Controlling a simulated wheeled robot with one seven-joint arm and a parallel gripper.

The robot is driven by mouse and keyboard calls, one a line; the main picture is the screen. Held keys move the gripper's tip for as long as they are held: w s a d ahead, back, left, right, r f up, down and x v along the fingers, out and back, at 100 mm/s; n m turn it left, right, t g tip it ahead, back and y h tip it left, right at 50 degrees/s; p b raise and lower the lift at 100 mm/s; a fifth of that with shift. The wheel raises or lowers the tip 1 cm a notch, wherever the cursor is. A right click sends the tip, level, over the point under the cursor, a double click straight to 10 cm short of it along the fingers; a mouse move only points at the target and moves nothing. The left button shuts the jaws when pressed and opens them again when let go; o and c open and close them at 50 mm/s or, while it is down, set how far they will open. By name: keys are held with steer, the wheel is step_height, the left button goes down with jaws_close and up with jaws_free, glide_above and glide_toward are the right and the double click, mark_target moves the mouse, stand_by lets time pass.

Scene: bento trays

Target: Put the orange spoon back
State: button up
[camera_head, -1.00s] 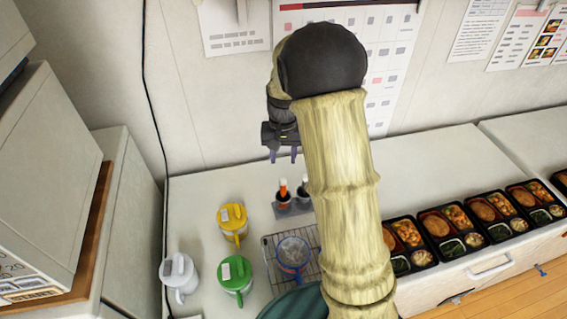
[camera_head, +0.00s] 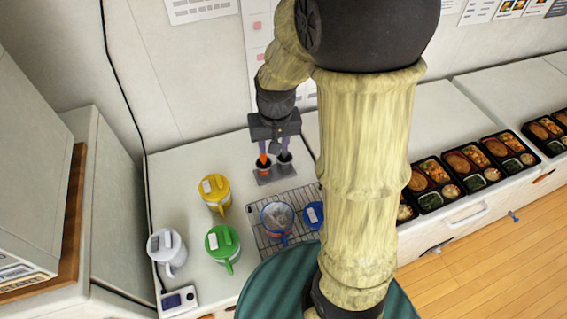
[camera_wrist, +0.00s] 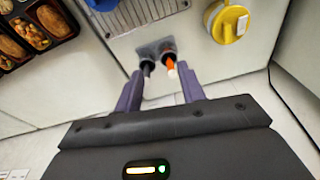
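The orange spoon (camera_head: 263,160) stands upright in the left cup of a small grey two-cup holder (camera_head: 264,179) on the counter. In the wrist view the orange spoon (camera_wrist: 171,66) is in the right cup of the holder (camera_wrist: 157,49), close to the right fingertip. A dark-handled utensil (camera_wrist: 147,68) stands in the other cup. My gripper (camera_head: 278,149) is open, pointing down above the holder. In the wrist view its two fingers (camera_wrist: 160,76) are wide apart, and nothing is clearly held. Whether a finger touches the orange spoon cannot be told.
A wire rack (camera_head: 257,232) holds a blue-rimmed strainer (camera_head: 277,217) and a blue item (camera_head: 314,213). Yellow (camera_head: 215,192), green (camera_head: 222,244) and white (camera_head: 167,249) jugs stand to the left. Several bento trays (camera_head: 462,164) line the right counter. My arm hides part of the counter.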

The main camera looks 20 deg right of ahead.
steer(key=s+n+t, duration=0.1)
steer(key=s, duration=0.7)
stand_by(0.9)
